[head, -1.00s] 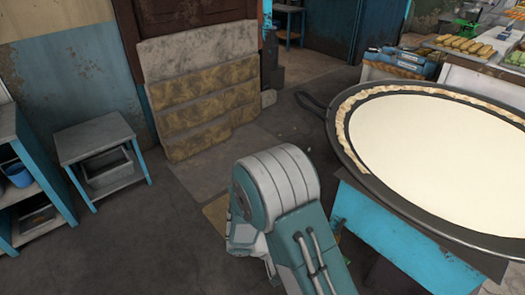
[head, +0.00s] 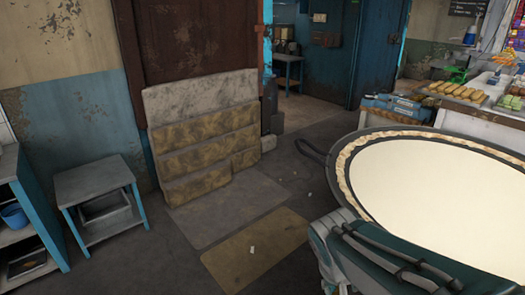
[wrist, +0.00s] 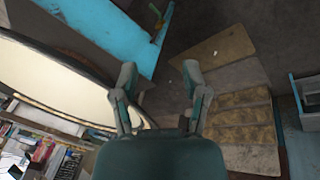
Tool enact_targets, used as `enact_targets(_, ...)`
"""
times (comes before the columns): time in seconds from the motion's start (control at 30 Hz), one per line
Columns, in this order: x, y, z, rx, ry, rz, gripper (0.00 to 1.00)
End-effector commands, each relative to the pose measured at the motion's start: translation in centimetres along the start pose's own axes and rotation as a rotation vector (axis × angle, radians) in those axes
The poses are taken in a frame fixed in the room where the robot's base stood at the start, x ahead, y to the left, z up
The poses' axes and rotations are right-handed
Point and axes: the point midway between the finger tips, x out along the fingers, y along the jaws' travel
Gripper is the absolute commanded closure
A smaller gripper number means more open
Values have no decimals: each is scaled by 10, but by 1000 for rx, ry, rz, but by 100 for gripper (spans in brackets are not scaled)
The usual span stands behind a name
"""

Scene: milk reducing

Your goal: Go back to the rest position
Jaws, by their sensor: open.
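My gripper (wrist: 159,78) shows in the wrist view with its two fingers spread apart and nothing between them. Beyond the fingers are the dark floor and part of the steps. In the head view my arm fills the lower right, and the gripper itself cannot be made out there. The large round pan (head: 325,163) of white milk (head: 440,195) is at the right, partly covered by my arm. In the wrist view the pan's milk (wrist: 50,75) lies left of the gripper, apart from the fingers.
Stone steps (head: 205,140) stand before a brown door, with a flat mat (head: 257,249) on the floor. A small grey table (head: 97,183) and a blue shelf (head: 35,205) are at the left. A food counter (head: 470,124) is behind the pan.

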Motion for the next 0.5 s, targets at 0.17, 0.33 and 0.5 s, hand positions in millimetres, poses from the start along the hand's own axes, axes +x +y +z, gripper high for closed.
enact_targets(0.17,-33,13,22,23,95,-103,42)
enact_targets(0.33,-60,19,43,28,199,-187,42)
enact_targets(0.5,-75,20,57,21,277,-236,42)
